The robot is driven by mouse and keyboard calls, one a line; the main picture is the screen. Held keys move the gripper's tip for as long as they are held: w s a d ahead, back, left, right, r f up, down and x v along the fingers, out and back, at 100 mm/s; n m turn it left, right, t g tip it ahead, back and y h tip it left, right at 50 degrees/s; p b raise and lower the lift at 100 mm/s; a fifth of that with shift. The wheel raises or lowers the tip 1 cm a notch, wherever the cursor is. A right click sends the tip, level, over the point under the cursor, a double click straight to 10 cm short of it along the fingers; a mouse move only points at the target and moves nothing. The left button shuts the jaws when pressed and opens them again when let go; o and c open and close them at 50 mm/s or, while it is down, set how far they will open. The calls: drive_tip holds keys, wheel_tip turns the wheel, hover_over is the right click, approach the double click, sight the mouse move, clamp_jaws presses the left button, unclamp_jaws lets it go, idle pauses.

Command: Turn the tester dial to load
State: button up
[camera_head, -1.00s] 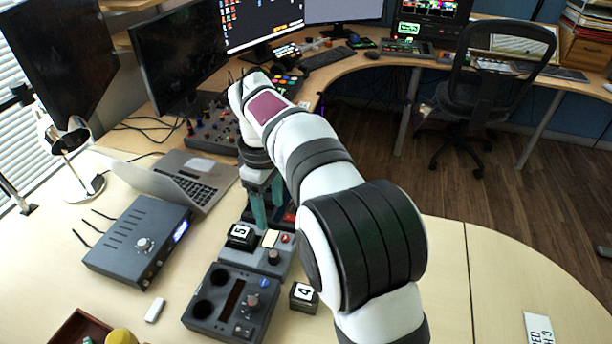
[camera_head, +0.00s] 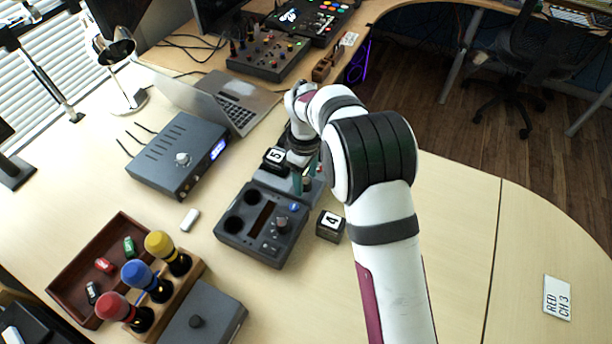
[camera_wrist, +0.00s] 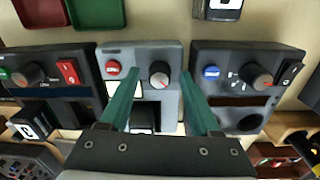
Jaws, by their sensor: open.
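A light grey device (camera_wrist: 146,57) with a red button (camera_wrist: 113,67), a pale panel and a dial (camera_wrist: 159,76) lies under my gripper (camera_wrist: 160,82). The dial has a white mark; it appears between the two teal fingers, which are apart. Contact cannot be told. In the head view my gripper (camera_head: 306,181) points down over this device, partly hiding it. A dark grey device (camera_head: 246,243) with round wells, a slot, a blue button and another dial (camera_head: 282,225) stands nearer. A third device (camera_wrist: 37,75) with a dial and red switch is left in the wrist view. No load label is readable.
A cube marked 5 (camera_head: 275,159) is left of my gripper; a cube marked 4 (camera_head: 330,225) is right of the dark device. A laptop (camera_head: 240,112), a display box (camera_head: 172,152), a wooden tray (camera_head: 72,262) and coloured knobbed tools stand leftward. The right tabletop is mostly clear.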

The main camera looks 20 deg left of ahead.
drive_tip(key=shift+c, duration=0.3)
clamp_jaws()
drive_tip(key=shift+m, duration=0.3)
drive_tip(key=m, duration=0.9)
drive_tip(key=shift+m, duration=0.4)
drive_tip(key=m, duration=0.5)
drive_tip(key=shift+a+m, duration=0.1)
drive_tip(key=shift+m, duration=0.2)
drive_tip(key=m, duration=0.4)
drive_tip(key=shift+m, duration=0.3)
